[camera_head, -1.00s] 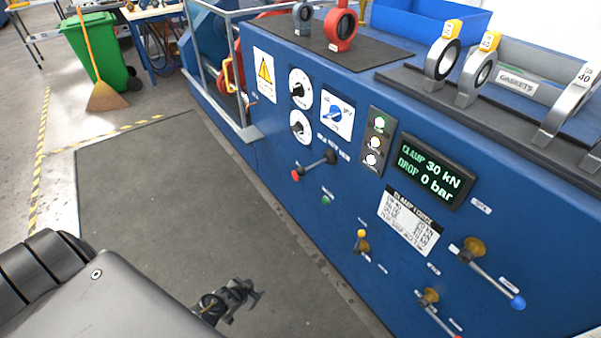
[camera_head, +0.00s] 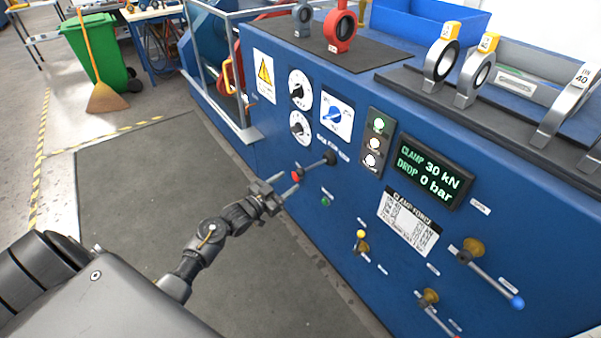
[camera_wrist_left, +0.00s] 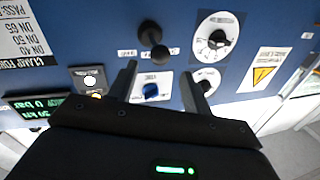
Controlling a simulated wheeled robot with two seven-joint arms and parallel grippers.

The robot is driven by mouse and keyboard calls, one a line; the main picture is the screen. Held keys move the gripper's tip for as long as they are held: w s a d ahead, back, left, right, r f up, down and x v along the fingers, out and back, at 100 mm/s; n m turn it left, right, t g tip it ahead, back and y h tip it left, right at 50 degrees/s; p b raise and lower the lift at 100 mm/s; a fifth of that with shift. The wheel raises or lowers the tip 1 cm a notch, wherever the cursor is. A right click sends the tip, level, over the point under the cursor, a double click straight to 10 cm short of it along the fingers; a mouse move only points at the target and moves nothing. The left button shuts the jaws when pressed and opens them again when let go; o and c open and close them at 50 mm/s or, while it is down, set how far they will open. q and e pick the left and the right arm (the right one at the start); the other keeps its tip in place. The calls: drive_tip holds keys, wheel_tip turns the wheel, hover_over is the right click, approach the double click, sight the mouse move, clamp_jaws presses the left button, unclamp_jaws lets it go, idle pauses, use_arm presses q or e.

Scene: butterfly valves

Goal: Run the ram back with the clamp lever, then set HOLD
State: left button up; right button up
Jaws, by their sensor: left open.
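In the left wrist view my spread fingers (camera_wrist_left: 160,72) frame a blue selector knob (camera_wrist_left: 151,90) on a white plate, also seen in the head view (camera_head: 333,114). The display (camera_head: 430,171) reads CLAMP 30 kN, DROP 0 bar. Small lever labels are unreadable.
Lower on the panel are a yellow-knobbed lever (camera_head: 361,235), a blue-ended lever (camera_head: 517,302) and another lever (camera_head: 428,297). Two dials (camera_head: 299,88) and a lamp strip (camera_head: 375,143), top lamp green, are nearby. The floor mat (camera_head: 140,190) is clear.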

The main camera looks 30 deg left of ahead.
sight(298, 175)
use_arm(q)
drive_tip(key=x, duration=0.7)
drive_tip(key=shift+w+d+f, duration=0.1)
drive_tip(key=shift+w, duration=0.1)
drive_tip(key=shift+c, duration=0.2)
clamp_jaws()
